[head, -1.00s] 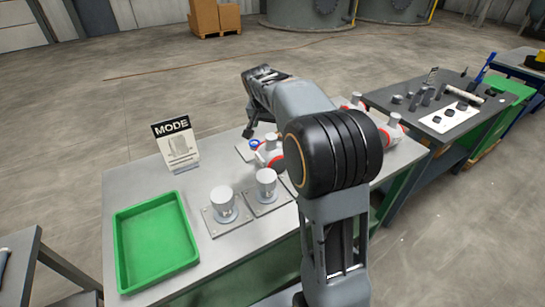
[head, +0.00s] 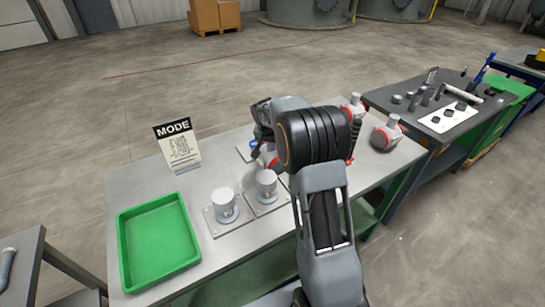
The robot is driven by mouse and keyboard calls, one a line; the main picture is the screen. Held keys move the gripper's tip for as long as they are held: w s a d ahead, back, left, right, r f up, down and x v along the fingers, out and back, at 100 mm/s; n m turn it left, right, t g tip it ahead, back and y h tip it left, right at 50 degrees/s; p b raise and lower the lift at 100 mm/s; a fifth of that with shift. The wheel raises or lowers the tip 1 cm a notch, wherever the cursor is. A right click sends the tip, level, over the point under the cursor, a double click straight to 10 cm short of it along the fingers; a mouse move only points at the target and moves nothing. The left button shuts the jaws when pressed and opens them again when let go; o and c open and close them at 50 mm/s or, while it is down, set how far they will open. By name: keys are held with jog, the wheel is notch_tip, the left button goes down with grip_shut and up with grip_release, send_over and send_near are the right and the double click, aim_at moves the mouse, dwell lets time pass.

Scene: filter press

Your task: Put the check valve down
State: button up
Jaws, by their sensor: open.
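A grey-and-red valve body (head: 269,158) stands on the workbench (head: 135,185) just below the end of my arm, and my arm covers part of it. Two similar grey-and-red valves, one (head: 388,133) at the bench's right end and one (head: 353,108) at its back, stand apart from my gripper. Which one is the check valve I cannot tell. My gripper (head: 264,135) is only partly seen beside the near valve, behind my forearm. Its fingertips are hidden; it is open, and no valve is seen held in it.
An empty green tray (head: 157,245) lies at the bench's left. A MODE sign (head: 177,143) stands behind it. Two metal cylinders (head: 225,204) (head: 266,186) stand on square plates. A blue ring (head: 254,144) is near my wrist. A dark table (head: 410,85) with small parts stands right.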

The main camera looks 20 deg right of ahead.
jog(key=shift+f, duration=0.15)
grip_shut()
dwell(0.6)
